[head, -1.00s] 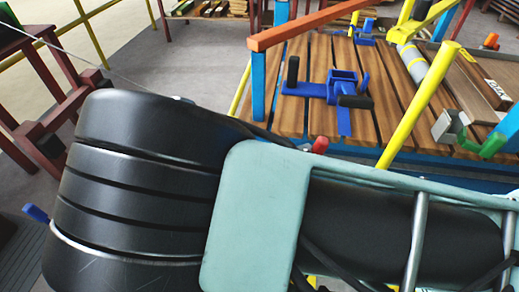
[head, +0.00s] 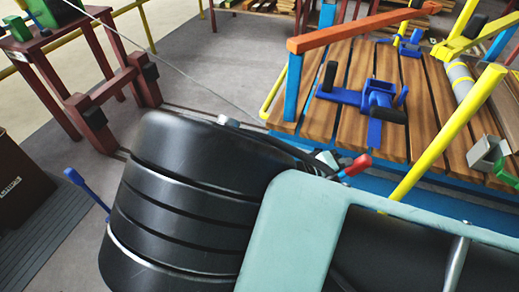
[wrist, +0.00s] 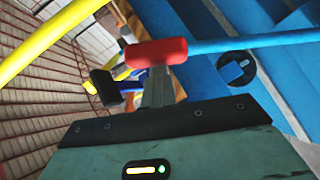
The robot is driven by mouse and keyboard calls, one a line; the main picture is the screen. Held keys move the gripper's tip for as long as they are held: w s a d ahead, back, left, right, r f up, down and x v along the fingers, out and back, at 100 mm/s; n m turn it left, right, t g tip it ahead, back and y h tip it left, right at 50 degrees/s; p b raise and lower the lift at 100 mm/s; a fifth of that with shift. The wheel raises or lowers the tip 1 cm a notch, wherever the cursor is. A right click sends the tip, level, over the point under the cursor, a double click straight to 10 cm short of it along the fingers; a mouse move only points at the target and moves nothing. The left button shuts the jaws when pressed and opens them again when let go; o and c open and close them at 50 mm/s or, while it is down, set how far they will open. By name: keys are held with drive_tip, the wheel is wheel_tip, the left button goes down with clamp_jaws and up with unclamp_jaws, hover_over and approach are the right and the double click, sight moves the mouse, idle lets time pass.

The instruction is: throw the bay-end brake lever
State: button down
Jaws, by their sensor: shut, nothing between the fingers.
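A lever with a red grip (head: 356,165) shows at the near edge of the slatted deck, just beyond my arm. In the wrist view a red grip (wrist: 155,52) on a blue bar (wrist: 250,42) lies across the tips of my gripper (wrist: 158,80). My gripper is shut and empty. The tips look close to the grip, but I cannot tell whether they touch it. My arm hides the gripper in the head view. Another lever, blue (head: 86,188), rises from the floor at left. The frames do not label either as the bay-end brake lever.
The slatted wooden deck (head: 333,112) bears a blue clamp-like fixture (head: 377,97) with black grips. An orange rail (head: 360,27) and a yellow bar (head: 449,130) stand around it. A dark red frame (head: 95,75) is at left, with open grey floor between.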

drive_tip(key=shift+s+d+f, duration=0.25)
drive_tip(key=shift+s+d, duration=0.05)
drive_tip(key=shift+d, duration=0.3)
drive_tip(key=w+p+v, duration=0.1)
drive_tip(key=p+v, duration=0.2)
drive_tip(key=v, duration=1.5)
drive_tip(key=shift+a+r, duration=0.25)
drive_tip(key=shift+a, duration=0.15)
